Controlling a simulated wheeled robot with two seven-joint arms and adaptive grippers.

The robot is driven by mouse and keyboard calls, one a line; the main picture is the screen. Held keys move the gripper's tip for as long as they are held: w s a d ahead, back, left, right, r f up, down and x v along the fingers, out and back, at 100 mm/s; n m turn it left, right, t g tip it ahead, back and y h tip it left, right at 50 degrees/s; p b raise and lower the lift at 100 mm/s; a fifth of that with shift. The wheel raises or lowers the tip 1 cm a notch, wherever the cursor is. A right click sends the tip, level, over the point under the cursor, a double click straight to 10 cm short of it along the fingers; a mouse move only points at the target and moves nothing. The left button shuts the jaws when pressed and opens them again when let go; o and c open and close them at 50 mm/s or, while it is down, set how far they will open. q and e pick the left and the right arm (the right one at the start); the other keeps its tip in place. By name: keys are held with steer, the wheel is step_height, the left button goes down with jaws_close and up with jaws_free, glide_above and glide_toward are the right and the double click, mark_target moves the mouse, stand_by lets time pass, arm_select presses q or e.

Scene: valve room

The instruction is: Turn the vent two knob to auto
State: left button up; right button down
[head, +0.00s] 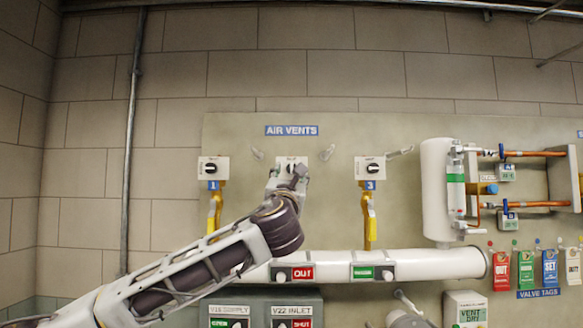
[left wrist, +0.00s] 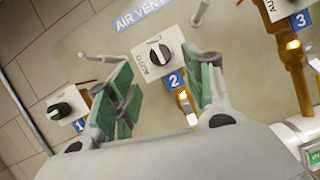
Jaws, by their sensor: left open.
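The vent two knob (left wrist: 160,53) is a round dark knob on a white plate marked AUTO, above a blue "2" label (left wrist: 175,80) in the left wrist view. I cannot tell its exact setting. In the head view its plate (head: 291,161) is partly hidden behind my left gripper (head: 290,179). My left gripper (left wrist: 168,66) is open, its green-padded fingers either side of the knob in the wrist view. Its jaws are empty, and it looks apart from the knob. My right gripper is not in view.
The vent one knob (head: 211,168) and vent three knob (head: 373,168) flank it on the same panel under the AIR VENTS sign (head: 291,130). Yellow-handled valves (head: 370,222) hang below. A white pipe (head: 430,263) runs lower, with a white cylinder (head: 435,190) to the right.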

mark_target(292, 169)
arm_select(q)
steer(key=shift+p+x, duration=1.4)
steer(key=shift+x, duration=2.55)
steer(key=shift+c, duration=0.4)
steer(key=c, duration=0.9)
